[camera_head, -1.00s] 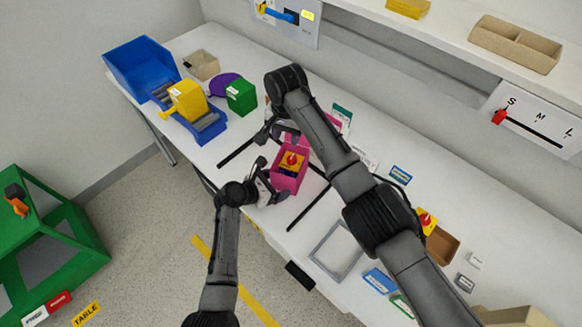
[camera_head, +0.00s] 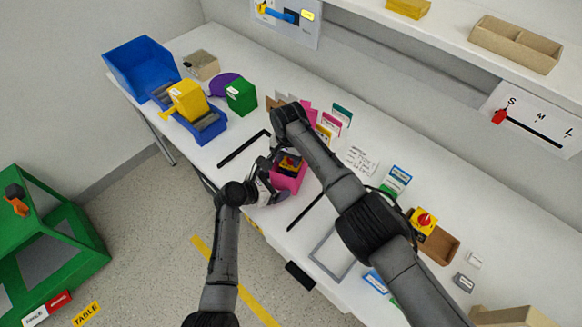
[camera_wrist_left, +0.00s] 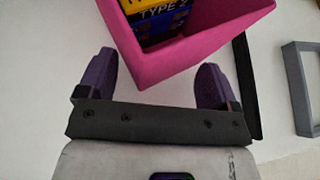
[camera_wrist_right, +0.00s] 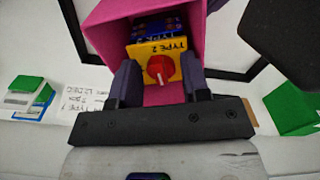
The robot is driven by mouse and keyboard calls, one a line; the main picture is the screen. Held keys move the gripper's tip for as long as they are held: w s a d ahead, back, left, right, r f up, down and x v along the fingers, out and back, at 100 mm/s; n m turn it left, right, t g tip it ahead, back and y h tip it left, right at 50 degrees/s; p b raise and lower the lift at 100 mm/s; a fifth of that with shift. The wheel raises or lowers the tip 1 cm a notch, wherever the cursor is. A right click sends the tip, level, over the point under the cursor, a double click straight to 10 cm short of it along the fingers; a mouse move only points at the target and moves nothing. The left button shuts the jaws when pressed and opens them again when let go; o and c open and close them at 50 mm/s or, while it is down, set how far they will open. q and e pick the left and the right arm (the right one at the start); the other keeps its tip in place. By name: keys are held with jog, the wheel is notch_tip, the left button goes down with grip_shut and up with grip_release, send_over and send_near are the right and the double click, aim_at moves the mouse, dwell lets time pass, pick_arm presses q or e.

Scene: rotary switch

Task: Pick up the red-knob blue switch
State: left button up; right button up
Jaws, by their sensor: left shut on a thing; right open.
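The red-knob switch (camera_wrist_right: 158,66) has a yellow plate marked TYPE 2 and a blue body. It sits inside a pink bin (camera_head: 288,182); the left wrist view shows part of the switch (camera_wrist_left: 160,25) in the bin. My left gripper (camera_wrist_left: 152,78) is shut on the near wall of the pink bin. My right gripper (camera_wrist_right: 158,80) is open, with its fingers on either side of the yellow plate and red knob at the bin's mouth. In the head view my right arm and gripper partly hide the switch.
Another red-knob switch (camera_head: 424,220) stands by a brown box (camera_head: 441,246). Cards stand behind the pink bin. A grey frame (camera_head: 335,252) lies on the table's front right.

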jog(key=shift+f, duration=0.35)
grip_shut()
dwell(0.4)
